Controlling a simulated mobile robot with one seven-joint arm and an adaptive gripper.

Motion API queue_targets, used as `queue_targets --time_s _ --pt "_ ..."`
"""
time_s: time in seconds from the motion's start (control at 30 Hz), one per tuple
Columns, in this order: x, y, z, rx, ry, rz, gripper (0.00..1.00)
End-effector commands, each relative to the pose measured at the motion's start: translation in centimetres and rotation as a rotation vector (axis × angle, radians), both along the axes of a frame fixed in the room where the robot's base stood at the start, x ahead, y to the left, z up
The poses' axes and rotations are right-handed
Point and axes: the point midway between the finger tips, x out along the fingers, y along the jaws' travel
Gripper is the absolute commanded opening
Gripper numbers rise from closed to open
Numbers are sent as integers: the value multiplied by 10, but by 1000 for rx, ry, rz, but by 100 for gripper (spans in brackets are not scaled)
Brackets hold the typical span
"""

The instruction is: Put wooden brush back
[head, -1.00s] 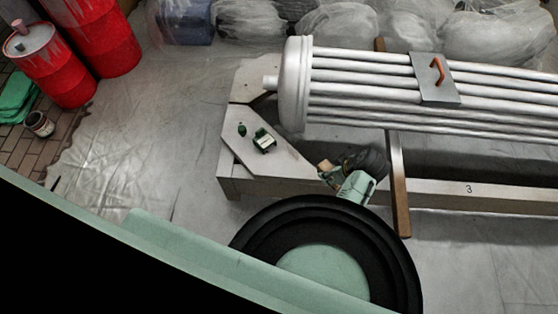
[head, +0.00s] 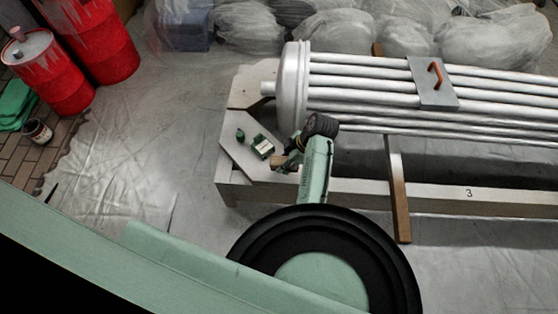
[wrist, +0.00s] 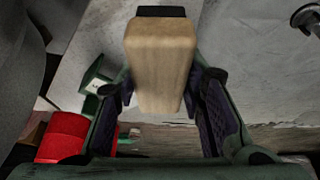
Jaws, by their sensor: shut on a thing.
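The wooden brush (wrist: 160,55) is a pale wood block with a dark strip at its far end. It sits between the fingers of my gripper (wrist: 167,95), which is shut on it. In the head view, the brush (head: 280,162) is small and partly hidden by my gripper (head: 290,160), over the near edge of the pale platform. A green box-like item with a white part (head: 262,146) lies on the platform just left of and behind the brush. A small dark green item (head: 240,134) stands further left.
A silver tube bundle (head: 360,90) with a grey plate and an orange handle (head: 435,74) lies right of the platform. A brown wooden beam (head: 398,190) crosses the frame. Red drums (head: 50,70) and a paint can (head: 37,131) stand at the left. Sheeted floor between is clear.

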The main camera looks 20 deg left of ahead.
Motion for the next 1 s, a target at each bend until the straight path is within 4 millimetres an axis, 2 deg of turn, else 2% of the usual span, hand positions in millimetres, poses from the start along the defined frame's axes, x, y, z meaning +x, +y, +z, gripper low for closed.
queue_targets --time_s 0.1,0.2,0.5,0.9,0.93,1.0 --pt "7 19 -1 0 0 2 10" --pt "9 25 -3 0 1 -1 10" --pt "9 26 -35 -1 2 -2 10" --pt "9 26 -42 0 0 -1 10" --pt "9 26 -41 0 0 -1 38" --pt "9 26 -41 0 0 -1 43"
